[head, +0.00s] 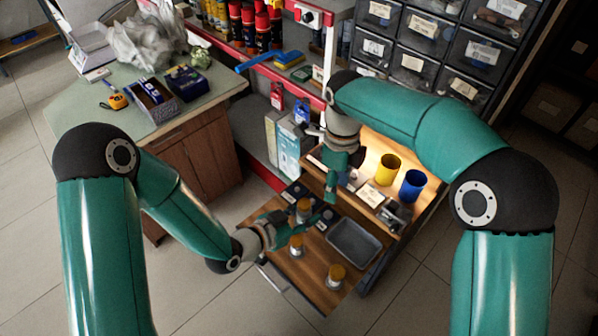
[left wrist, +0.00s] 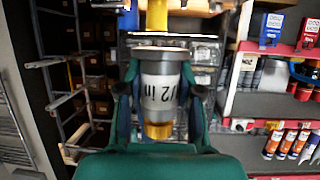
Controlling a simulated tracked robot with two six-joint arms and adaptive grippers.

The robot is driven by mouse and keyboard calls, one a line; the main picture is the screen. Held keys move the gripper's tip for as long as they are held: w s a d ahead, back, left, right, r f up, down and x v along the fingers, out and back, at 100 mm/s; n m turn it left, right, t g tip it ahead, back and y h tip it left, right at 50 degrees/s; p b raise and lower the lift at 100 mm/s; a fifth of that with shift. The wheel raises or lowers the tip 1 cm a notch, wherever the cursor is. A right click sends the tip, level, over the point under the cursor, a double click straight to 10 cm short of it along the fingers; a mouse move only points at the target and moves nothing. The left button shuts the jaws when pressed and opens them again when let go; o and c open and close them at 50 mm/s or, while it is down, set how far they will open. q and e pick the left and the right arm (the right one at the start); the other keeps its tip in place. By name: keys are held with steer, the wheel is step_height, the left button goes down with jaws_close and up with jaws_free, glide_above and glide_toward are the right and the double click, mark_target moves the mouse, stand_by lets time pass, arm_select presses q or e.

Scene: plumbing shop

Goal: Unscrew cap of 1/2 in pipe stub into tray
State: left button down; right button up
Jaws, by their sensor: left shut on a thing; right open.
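My left gripper (head: 303,219) is shut on a pipe stub (head: 304,206) with an orange-brown top, on the wooden drawer board. Two more stubs stand nearby, one at the near left (head: 296,245) and one at the front (head: 336,276). The grey tray (head: 369,255) to their right looks empty. My right gripper (head: 331,187) is open, pointing down above the back of the board; its fingertips are small and hard to make out.
A lit shelf behind the board holds a yellow cup (head: 387,169), a blue cup (head: 411,186) and a dark metal item (head: 393,215). A green-topped bench (head: 110,128) stands at the left. Bins (head: 425,28) rise at the back. Floor is clear at the lower left.

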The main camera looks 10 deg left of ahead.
steer(key=n+t, duration=0.1)
steer(key=n, duration=0.1)
glide_toward(304, 214)
steer(key=shift+w+a+r, duration=0.1)
steer(key=shift+w+r, duration=0.2)
steer(key=shift+w, duration=0.2)
steer(key=shift+w+a+r, duration=0.15)
steer(key=shift+w+r, duration=0.1)
steer(key=shift+w, duration=0.3)
steer(key=shift+s+a+f, duration=0.1)
steer(key=shift+a, duration=0.1)
steer(key=shift+f, duration=3.85)
